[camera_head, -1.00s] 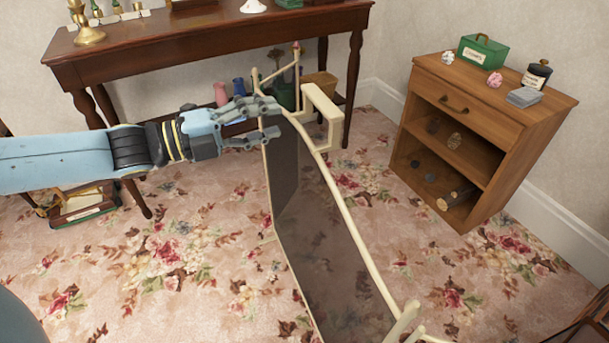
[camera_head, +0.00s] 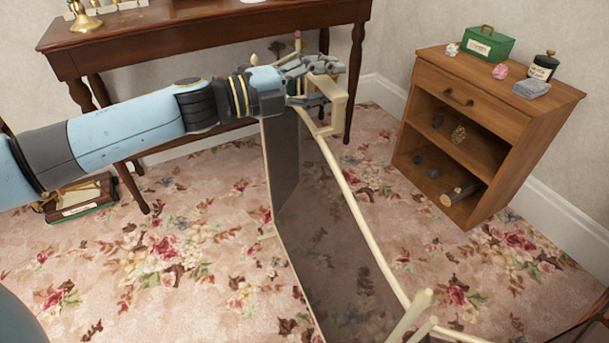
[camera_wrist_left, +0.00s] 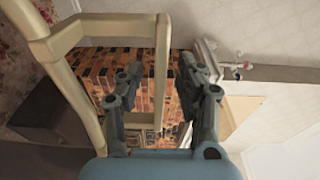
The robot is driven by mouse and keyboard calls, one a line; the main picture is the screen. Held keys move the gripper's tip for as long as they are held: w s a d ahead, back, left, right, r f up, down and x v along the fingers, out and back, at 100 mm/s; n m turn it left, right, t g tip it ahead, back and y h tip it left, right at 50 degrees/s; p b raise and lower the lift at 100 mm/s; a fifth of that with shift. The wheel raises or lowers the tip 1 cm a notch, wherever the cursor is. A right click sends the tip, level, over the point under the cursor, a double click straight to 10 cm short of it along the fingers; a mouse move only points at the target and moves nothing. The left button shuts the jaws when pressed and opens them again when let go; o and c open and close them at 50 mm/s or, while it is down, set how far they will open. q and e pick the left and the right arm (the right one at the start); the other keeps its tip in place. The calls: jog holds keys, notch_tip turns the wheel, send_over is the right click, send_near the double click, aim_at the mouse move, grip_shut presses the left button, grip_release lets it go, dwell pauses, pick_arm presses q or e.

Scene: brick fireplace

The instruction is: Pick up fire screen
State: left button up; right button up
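The fire screen has a cream frame (camera_head: 352,192) and dark see-through panels (camera_head: 335,255). It stands on the floral carpet, running from the middle to the bottom of the head view. A squared cream handle (camera_head: 338,112) sticks out at its far end. My left gripper (camera_head: 328,82) is at this handle, its fingers open. In the left wrist view, the open left gripper (camera_wrist_left: 160,75) has the handle's bar (camera_wrist_left: 162,60) between its two fingers as seen there. I cannot tell whether they touch it. My right gripper is not in view.
A dark wooden side table (camera_head: 215,40) stands behind my left arm, with brass items on top. A wooden cabinet (camera_head: 490,120) at right carries a green box (camera_head: 487,43) and a dark jar (camera_head: 543,66). Open carpet (camera_head: 170,270) lies left of the screen.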

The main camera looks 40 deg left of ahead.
pick_arm(q)
grip_shut()
dwell(0.4)
jog(key=shift+r, duration=0.1)
